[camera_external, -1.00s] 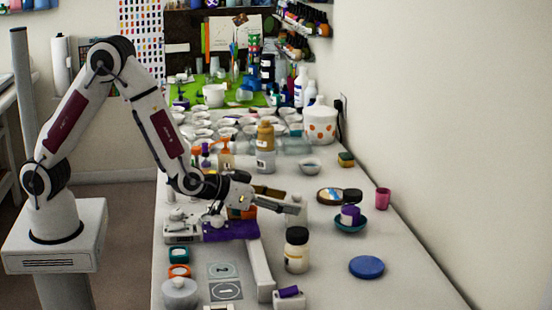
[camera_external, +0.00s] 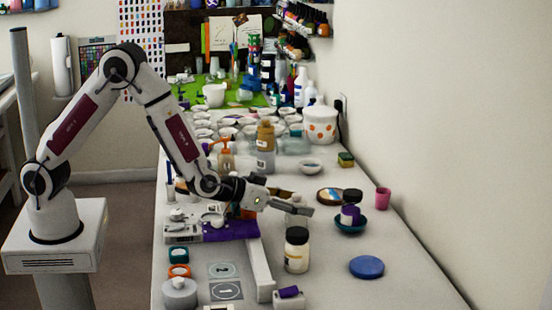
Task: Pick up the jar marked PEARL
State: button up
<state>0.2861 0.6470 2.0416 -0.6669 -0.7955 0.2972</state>
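A clear jar with a black lid and pale contents (camera_external: 297,252) stands upright on the table, right of the long white block. Its label is too small to read, so I cannot tell whether it says PEARL. My gripper (camera_external: 300,203) is above the table, just behind and above this jar, pointing right. Its two fingers look apart, with no jar clearly held between them. A pale container (camera_external: 297,219) is partly hidden behind the fingers.
A blue disc (camera_external: 366,267) lies right of the jar. A teal dish (camera_external: 350,226) holds a purple-and-dark item. A long white block (camera_external: 260,271) and a purple cloth (camera_external: 231,231) are at left. Bottles and several cups crowd the back. The right front table is clear.

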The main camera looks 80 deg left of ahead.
jog(key=c, duration=1.4)
jog(key=shift+r, duration=0.15)
jog(key=shift+r, duration=4.95)
